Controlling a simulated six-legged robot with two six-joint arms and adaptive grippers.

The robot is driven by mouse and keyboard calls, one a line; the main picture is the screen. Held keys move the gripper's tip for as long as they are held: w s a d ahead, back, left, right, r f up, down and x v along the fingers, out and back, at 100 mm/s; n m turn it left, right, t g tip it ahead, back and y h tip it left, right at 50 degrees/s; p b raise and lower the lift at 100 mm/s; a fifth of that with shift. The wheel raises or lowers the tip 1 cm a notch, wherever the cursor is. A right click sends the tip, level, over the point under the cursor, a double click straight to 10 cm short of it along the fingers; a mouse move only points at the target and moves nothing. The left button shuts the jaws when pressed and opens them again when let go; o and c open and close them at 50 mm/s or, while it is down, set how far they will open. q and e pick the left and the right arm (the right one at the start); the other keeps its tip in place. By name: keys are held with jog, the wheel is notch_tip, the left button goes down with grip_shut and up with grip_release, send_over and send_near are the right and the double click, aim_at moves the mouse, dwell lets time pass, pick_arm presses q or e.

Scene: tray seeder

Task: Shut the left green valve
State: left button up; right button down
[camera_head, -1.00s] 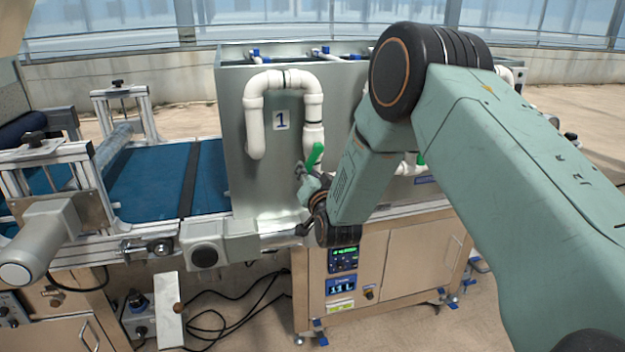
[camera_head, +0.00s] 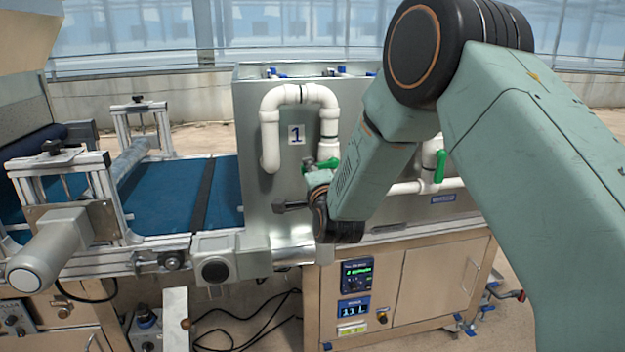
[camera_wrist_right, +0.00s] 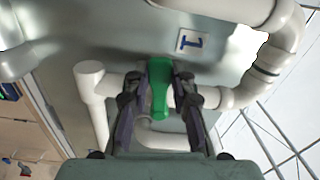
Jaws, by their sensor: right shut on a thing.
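The left green valve handle (camera_head: 328,164) sits on the white pipe beside the label "1" on the grey tank, and lies nearly level. In the right wrist view the green handle (camera_wrist_right: 159,92) is between the two fingers of my right gripper (camera_wrist_right: 158,84), which is shut on it. In the head view my right gripper (camera_head: 311,177) is at the valve, partly hidden by its own wrist. My left gripper is not in view.
The grey tank (camera_head: 262,200) stands behind my right arm. A blue conveyor belt (camera_head: 165,195) with metal posts and a roller lies to the left. A steel cabinet (camera_head: 425,290) with a control panel stands below. Black cables lie on the floor.

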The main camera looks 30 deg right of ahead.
jog(key=shift+a+r+m, duration=0.15)
jog(key=shift+r+m, duration=0.3)
jog(key=shift+m, duration=0.25)
jog(key=shift+r, duration=0.1)
jog(key=c, duration=1.1)
grip_release()
jog(key=shift+w, duration=0.1)
jog(key=v, duration=1.2)
